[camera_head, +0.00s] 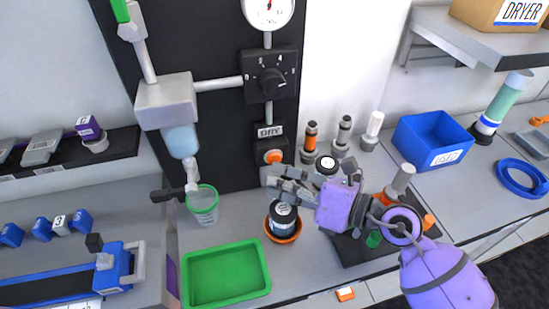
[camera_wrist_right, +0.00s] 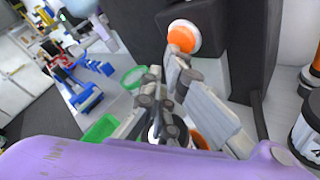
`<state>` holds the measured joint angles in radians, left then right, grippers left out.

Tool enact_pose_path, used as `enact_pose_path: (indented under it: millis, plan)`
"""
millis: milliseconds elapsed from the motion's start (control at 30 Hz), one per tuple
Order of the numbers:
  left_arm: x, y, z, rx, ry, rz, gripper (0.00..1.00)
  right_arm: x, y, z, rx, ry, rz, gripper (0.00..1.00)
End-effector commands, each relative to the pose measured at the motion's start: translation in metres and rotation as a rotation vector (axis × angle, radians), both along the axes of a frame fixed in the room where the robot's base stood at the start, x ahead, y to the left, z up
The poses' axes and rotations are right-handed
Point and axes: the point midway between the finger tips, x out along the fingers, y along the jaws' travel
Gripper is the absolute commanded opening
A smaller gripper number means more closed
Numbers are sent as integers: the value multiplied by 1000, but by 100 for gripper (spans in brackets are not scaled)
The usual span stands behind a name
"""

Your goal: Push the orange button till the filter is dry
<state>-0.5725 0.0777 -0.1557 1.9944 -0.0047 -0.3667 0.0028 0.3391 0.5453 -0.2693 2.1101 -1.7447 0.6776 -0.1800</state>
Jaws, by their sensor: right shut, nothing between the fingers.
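The round orange button (camera_head: 274,157) sits on a black box under the DRY label (camera_head: 268,131). It also shows at the top of the right wrist view (camera_wrist_right: 184,37). My right gripper (camera_head: 272,177) is shut and empty, its fingertips just below the button. In the right wrist view its fingertips (camera_wrist_right: 165,72) are close to the button's lower left edge; I cannot tell whether they touch it. A filter housing with a light blue bowl (camera_head: 182,140) hangs left of the button. I cannot tell whether the filter is wet or dry. My left gripper is out of view.
A dark-lidded jar (camera_head: 283,220) in an orange dish stands below my right gripper. A green mesh cup (camera_head: 203,205) stands under the bowl, with a green tray (camera_head: 225,273) in front. Several small bottles (camera_head: 310,140) stand right of the button. A blue bin (camera_head: 432,138) is farther right.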

Motion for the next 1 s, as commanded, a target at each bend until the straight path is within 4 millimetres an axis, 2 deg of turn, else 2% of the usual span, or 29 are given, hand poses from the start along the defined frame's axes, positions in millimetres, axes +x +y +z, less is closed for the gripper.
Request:
enact_pose_path:
  millis: [467,1000]
  plan:
    - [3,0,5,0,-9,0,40,-8,-3,0,-1,0,1,0]
    - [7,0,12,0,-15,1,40,-52,-17,0,-2,-1,0,0]
